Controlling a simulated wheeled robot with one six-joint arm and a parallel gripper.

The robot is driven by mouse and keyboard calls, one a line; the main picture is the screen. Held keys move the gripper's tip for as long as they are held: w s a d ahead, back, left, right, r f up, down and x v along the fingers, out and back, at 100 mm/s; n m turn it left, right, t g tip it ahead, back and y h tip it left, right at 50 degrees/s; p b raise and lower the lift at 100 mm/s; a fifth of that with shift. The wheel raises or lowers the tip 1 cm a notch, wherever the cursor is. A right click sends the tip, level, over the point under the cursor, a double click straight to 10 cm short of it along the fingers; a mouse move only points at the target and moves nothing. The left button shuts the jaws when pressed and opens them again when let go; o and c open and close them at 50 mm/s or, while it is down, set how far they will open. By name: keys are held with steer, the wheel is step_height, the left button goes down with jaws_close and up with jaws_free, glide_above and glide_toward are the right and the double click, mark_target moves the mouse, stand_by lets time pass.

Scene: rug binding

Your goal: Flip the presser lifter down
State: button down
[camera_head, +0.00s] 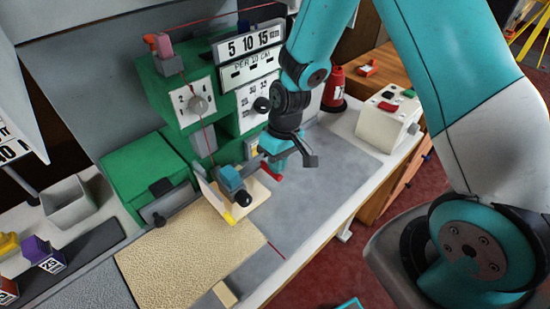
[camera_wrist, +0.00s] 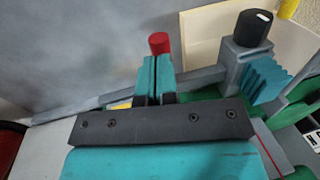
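The green binding machine (camera_head: 150,172) stands at the back of the table. At its front is a block with a black knob (camera_head: 243,198) and a teal ribbed piece; the knob also shows in the wrist view (camera_wrist: 253,28). A grey lever bar (camera_wrist: 92,103), apparently the presser lifter, runs out from this block and passes behind my fingers. My gripper (camera_head: 279,165) is beside the block; its teal fingers (camera_wrist: 156,74) are close together with a thin dark gap. A red-tipped piece (camera_wrist: 159,43) shows at the fingertips; whether they touch it is unclear.
A tan rug piece (camera_head: 190,252) lies on the grey table top in front of the machine. A white control box (camera_head: 388,121) with coloured buttons and a red cone (camera_head: 334,90) stand to the right. A grey bin (camera_head: 70,203) is at left.

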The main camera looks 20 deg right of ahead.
step_height(320, 180, up, 14)
steer(key=d+p, duration=0.1)
steer(key=d, duration=0.1)
steer(key=shift+w+d+f+p, duration=0.2)
steer(key=shift+w+d+p, duration=0.1)
steer(key=shift+w, duration=0.15)
steer(key=s+a+r+n+y, duration=0.1)
steer(key=s+a+r, duration=0.3)
steer(key=s, duration=0.5)
steer(key=s+a+r+n+y, duration=0.1)
steer(key=s+a+r, duration=0.3)
steer(key=s+r, duration=0.5)
steer(key=shift+s+a+n+t, duration=0.25)
steer(key=shift+s+n+t, duration=0.15)
steer(key=shift+s+n, duration=0.35)
